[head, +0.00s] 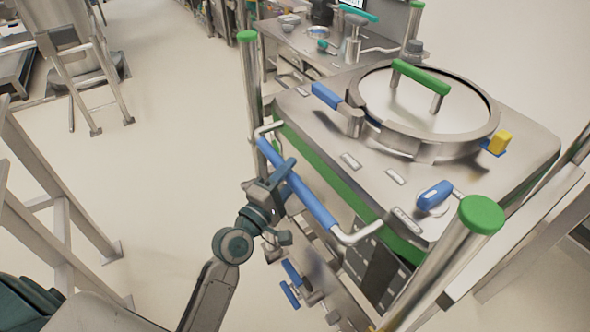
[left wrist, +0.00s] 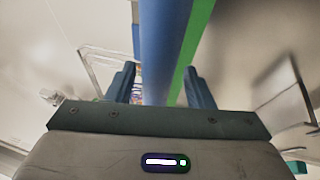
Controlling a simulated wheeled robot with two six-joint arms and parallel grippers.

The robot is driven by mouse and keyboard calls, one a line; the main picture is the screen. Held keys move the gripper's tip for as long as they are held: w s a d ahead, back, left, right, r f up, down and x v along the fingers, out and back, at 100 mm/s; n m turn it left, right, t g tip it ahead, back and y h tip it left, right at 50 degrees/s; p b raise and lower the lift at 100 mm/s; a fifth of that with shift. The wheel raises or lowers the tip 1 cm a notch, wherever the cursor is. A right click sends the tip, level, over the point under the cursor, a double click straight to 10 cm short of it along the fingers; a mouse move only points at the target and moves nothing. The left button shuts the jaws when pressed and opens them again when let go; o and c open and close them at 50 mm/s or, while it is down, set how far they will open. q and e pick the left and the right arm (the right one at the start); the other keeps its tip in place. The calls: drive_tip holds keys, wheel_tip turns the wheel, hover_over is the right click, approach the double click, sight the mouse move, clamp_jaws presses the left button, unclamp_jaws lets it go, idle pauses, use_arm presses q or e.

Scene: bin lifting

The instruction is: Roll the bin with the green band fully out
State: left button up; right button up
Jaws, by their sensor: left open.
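The bin with the green band (head: 370,131) is a steel box with a round lid (head: 425,103) at the right of the head view. Its green band (head: 325,168) runs below the top edge. A blue bar handle (head: 312,201) sticks out from its near side. My left gripper (head: 278,178) is at this handle, towards its far half, with the jaws open. In the left wrist view the blue handle (left wrist: 164,45) runs between my two fingers (left wrist: 163,84), with gaps on both sides. My right gripper is not in view.
Posts with green caps (head: 481,214) stand at the bin's near and far corners. Steel frame legs (head: 62,215) stand at the left. A workbench (head: 320,40) with equipment is behind the bin. The floor (head: 175,130) between the frame and bin is clear.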

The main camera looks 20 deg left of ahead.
use_arm(q)
drive_tip(key=shift+b+v, duration=0.4)
drive_tip(key=shift+v, duration=1.9)
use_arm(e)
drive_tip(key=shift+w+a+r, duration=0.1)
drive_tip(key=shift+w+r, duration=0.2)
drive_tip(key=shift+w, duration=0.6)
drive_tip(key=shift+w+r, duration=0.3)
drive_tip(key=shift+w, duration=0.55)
use_arm(q)
drive_tip(key=shift+d+f, duration=0.1)
